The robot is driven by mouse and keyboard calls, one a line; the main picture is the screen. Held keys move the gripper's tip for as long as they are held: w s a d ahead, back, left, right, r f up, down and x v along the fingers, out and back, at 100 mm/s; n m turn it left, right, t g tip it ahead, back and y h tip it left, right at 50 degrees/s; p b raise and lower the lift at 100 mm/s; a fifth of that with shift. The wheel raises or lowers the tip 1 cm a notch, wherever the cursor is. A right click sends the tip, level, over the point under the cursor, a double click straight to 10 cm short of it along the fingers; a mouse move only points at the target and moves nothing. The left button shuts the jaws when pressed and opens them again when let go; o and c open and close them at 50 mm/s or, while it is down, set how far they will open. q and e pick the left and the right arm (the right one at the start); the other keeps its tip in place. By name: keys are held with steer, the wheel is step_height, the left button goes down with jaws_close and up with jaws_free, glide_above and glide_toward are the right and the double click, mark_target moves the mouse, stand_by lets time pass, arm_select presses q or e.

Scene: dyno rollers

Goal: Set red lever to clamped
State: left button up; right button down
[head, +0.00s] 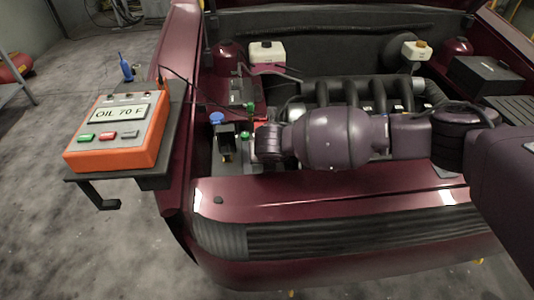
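A small patch of red (257,124) shows just behind the end of my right arm, at the left side of the open engine bay. It may be part of the red lever, but most of it is hidden and its position cannot be read. My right arm comes in from the right across the engine bay. Its dark wrist end, at my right gripper (266,143), is right beside the red patch. The fingers cannot be made out, nor whether they touch anything. My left gripper is not in view.
An orange tester (117,132) reading "OIL 70 F" sits on a side shelf (155,182) left of the car. Near my wrist are a blue cap (216,118), a green knob (246,135) and a black upright part (226,142). The front grille (350,227) edges the bay.

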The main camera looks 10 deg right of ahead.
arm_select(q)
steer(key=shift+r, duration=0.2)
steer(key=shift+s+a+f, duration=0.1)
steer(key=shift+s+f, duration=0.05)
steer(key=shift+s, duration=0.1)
arm_select(e)
steer(key=c, duration=1)
jaws_free()
steer(key=shift+o, duration=0.2)
steer(key=shift+s+r+p, duration=0.2)
steer(key=shift+r+p, duration=0.15)
steer(key=shift+r, duration=0.1)
steer(key=p+v, duration=0.1)
steer(key=v, duration=0.2)
steer(key=p+v, duration=0.1)
steer(key=v, duration=0.4)
steer(key=shift+s+r+p, duration=0.15)
steer(key=shift+s+p, duration=0.05)
steer(key=shift+p, duration=0.2)
steer(key=shift+s+r, duration=0.5)
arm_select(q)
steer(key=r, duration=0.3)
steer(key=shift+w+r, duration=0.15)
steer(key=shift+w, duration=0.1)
